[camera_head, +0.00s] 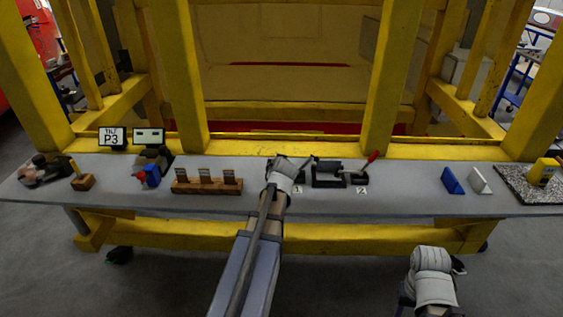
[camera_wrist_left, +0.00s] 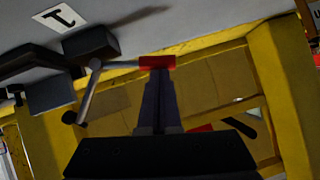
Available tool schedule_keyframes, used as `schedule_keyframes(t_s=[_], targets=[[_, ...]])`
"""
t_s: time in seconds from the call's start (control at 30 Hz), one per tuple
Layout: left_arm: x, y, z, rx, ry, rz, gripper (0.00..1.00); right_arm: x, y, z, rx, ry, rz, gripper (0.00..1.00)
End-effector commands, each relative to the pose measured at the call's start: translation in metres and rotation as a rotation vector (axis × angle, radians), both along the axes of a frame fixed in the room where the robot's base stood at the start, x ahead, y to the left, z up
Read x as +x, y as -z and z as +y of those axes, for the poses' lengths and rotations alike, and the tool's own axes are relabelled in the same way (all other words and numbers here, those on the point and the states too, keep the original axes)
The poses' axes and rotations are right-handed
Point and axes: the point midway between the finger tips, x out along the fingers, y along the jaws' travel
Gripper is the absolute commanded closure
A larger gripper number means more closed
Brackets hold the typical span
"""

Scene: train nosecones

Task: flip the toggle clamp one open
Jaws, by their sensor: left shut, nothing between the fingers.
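Toggle clamp one stands by the "1" label (camera_wrist_left: 58,18). In the left wrist view its dark base (camera_wrist_left: 90,42), grey metal arm (camera_wrist_left: 90,88) with a dark tip, and red handle end (camera_wrist_left: 157,62) show. In the head view my left arm hides most of it. My left gripper (camera_head: 279,160) is at this clamp. In the left wrist view its closed fingers (camera_wrist_left: 156,78) overlap the red handle end; I cannot tell whether they touch it. Nothing is held. My right arm (camera_head: 433,265) is low at the bottom right, its gripper not visible.
Toggle clamp two (camera_head: 360,178), with a red handle, stands right of clamp one beside a dark fixture (camera_head: 328,178). A wooden block (camera_head: 205,187) stands to the left. Yellow posts (camera_head: 392,75) rise behind the grey table (camera_head: 415,200).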

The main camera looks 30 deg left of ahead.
Motion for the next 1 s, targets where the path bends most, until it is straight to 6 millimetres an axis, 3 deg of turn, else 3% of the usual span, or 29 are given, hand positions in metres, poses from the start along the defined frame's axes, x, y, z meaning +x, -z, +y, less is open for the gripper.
schedule_keyframes(t_s=[0.23,1.0], targets=[[-0.004,0.015,0.007,-0.138,-0.001,-0.084,1.00,0.000,0.012,0.000,0.000,0.000,0.000,0.50],[-0.005,0.023,0.008,-0.134,0.001,-0.077,1.00,0.000,0.019,0.000,0.000,0.000,0.000,0.50]])
